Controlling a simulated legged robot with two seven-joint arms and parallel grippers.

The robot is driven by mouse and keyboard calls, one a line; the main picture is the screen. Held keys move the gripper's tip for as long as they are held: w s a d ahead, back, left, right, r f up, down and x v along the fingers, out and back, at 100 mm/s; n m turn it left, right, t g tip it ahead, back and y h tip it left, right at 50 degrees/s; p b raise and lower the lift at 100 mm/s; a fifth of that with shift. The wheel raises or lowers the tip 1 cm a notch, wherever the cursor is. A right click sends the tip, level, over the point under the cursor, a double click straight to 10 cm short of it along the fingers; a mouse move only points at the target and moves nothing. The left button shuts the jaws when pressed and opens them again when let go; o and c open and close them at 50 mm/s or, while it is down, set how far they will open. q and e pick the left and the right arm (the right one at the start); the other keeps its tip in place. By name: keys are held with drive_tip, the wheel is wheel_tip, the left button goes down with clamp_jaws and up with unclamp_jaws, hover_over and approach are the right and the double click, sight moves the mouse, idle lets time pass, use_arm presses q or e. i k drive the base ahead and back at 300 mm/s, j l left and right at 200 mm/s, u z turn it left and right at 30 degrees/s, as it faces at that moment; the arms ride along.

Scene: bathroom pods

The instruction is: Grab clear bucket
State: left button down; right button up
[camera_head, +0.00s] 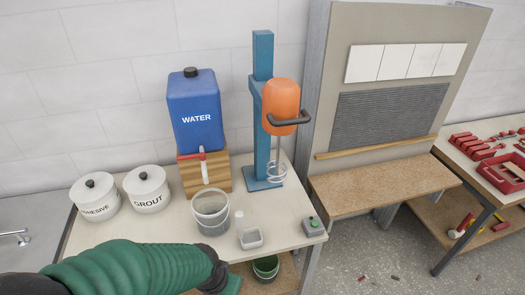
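The clear bucket (211,214) stands upright on the light worktable, below the red tap of the blue water container. It looks empty, and nothing is touching it. My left arm comes in from the lower left in a green ribbed sleeve. Its dark wrist end is in front of the table, below the bucket and apart from it in the picture. A green part of my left gripper (232,285) shows at the bottom edge. Its fingers cannot be made out. My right gripper is not in view.
White adhesive (96,198) and grout (147,190) pots stand left of the bucket. The blue water container (195,105) is behind it. The mixer stand (263,120), a small clear tray (251,238) and a grey switch box (312,226) are to the right. A dark green bucket (265,268) sits below the tabletop.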

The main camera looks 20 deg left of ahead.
sight(210, 207)
drive_tip(key=j+z, duration=0.3)
drive_tip(key=j, duration=0.35)
drive_tip(key=j+z, duration=0.3)
drive_tip(key=j, duration=0.35)
